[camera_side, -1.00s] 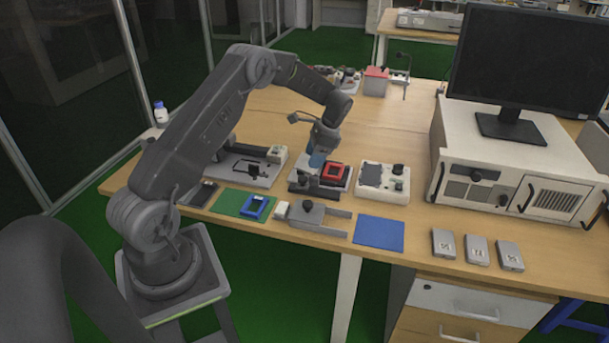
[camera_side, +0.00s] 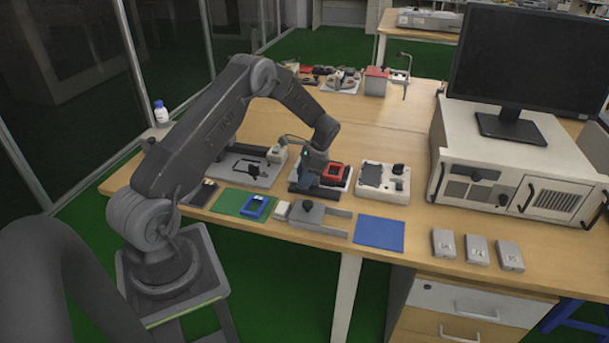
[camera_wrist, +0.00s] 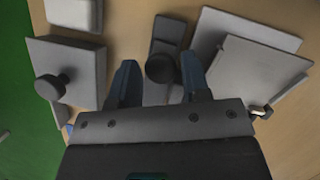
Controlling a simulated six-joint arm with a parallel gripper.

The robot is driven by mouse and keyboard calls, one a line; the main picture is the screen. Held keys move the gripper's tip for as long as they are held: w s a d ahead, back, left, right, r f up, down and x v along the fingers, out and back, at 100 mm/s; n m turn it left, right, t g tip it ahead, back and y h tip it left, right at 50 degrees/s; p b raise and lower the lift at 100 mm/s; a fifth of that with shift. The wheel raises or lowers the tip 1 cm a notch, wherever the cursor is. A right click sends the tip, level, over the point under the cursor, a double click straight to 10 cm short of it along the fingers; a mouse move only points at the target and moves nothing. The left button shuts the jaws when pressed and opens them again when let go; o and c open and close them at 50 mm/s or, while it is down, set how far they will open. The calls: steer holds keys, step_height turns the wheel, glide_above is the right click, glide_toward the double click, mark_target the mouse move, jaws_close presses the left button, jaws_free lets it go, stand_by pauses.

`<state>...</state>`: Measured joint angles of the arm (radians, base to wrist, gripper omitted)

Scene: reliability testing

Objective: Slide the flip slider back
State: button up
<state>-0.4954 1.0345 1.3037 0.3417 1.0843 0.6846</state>
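The flip slider looks to be the narrow dark strip with a round black knob (camera_wrist: 160,68) in the wrist view. My gripper (camera_wrist: 160,80) is open there, with one blue-grey finger on each side of the knob and a small gap at both sides. In the side view my gripper (camera_side: 305,183) points down at the left part of the fixture with the red frame (camera_side: 335,174). The gripper hides the knob and strip in that view. I cannot tell how far the fingertips reach down.
A grey plate with another black knob (camera_wrist: 50,87) lies to the left in the wrist view. Pale slabs (camera_wrist: 255,75) lie close to the right finger.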

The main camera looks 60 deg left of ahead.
jaws_close()
steer(key=shift+s+a, duration=0.5)
steer(key=shift+a, duration=0.05)
steer(key=shift+o, duration=1.6)
jaws_free()
steer(key=v, duration=1.4)
steer(key=shift+d, duration=0.15)
